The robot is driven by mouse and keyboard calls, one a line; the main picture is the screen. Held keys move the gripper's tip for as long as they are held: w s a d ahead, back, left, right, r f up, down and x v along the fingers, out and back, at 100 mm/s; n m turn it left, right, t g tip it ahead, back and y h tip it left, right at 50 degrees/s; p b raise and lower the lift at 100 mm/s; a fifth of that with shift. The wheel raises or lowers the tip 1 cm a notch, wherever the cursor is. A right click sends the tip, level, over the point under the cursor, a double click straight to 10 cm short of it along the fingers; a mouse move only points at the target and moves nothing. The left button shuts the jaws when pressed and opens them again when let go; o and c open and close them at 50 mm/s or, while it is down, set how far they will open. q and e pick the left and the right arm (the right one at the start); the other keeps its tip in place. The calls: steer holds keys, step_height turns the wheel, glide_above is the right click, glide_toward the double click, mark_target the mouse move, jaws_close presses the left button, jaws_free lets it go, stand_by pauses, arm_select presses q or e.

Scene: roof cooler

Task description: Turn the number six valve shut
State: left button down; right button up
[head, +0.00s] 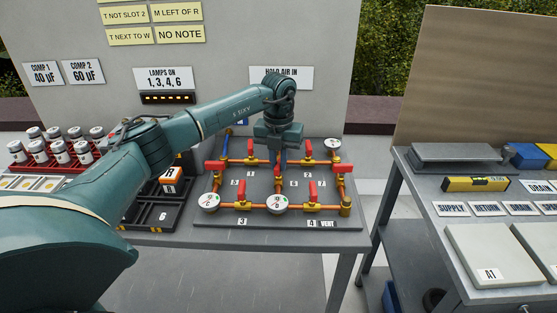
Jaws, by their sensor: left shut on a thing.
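A copper pipe rig with brass fittings, red-handled valves and round gauges stands on a grey board (345,218) on the table. My left gripper (279,160) points down over the middle of its back pipe. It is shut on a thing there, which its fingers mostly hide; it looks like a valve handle. Red handles stand upright on either side of it, at the back left (250,149) and back right (308,151). Two front handles (242,190) (312,189) also stand up. The side handles (215,165) (340,168) lie across. My right gripper is out of view.
Gauges (208,202) (277,202) stand at the front of the rig, another (332,144) at the back right. A black bin tray (145,214) and a red rack of capacitors (40,172) lie to the left. A second table (460,225) stands to the right across a gap.

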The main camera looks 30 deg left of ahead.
arm_select(q)
steer(key=m, duration=0.4)
steer(key=shift+m, duration=0.3)
steer(key=m, duration=0.2)
steer(key=shift+m+p, duration=0.3)
steer(key=m, duration=0.3)
steer(key=shift+m, duration=2.2)
steer(key=c, duration=1.4)
jaws_free()
steer(key=shift+c, duration=0.2)
